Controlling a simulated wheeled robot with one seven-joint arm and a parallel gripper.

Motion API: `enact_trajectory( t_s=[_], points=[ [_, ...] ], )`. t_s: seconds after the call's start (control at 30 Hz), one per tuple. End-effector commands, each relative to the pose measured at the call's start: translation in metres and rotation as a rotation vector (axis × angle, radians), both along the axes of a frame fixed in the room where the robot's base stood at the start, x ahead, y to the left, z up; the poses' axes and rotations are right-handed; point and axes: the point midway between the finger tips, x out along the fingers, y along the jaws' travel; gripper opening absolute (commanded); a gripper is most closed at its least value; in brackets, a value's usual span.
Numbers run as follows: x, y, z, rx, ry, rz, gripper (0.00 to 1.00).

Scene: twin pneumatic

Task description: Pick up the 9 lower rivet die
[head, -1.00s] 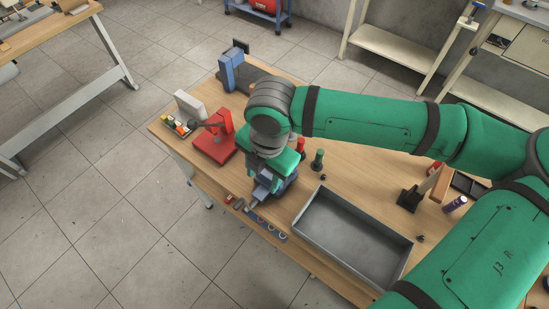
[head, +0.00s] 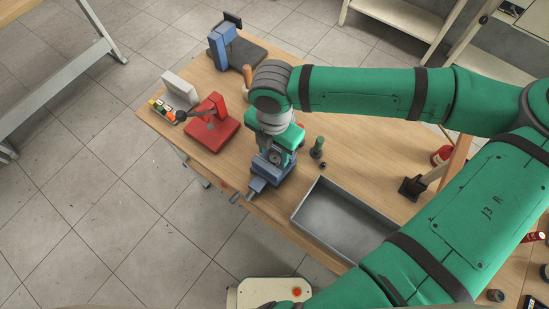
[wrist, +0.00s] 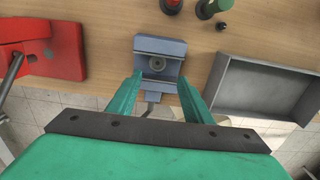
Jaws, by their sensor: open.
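A small round metal piece with a dark centre (wrist: 157,63) sits in the middle of a blue-grey block (wrist: 152,46); it looks like a die, but I cannot read any number on it. In the head view the blue-grey block (head: 262,171) stands near the table's front edge, partly hidden under my gripper. My gripper (wrist: 160,80) is open and empty, with its two green fingers pointing at the block in the wrist view. The round piece lies ahead of the gap between the fingertips. I cannot tell whether the fingers touch the block.
A grey open tray (head: 345,222) stands right of the block. A red press (head: 212,125) stands to its left. A green-handled tool (head: 317,147) and a small dark cylinder (head: 323,164) stand behind the tray. A blue stand (head: 224,48) is at the far left corner.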

Motion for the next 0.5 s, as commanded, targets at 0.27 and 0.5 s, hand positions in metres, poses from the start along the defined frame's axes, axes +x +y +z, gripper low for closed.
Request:
enact_trajectory(
  t_s=[0.27,0.5],
  points=[
    [0.007,0.001,-0.035,-0.001,0.002,-0.004,0.46],
    [0.007,0.000,-0.050,-0.001,0.000,-0.004,0.46]
  ],
)
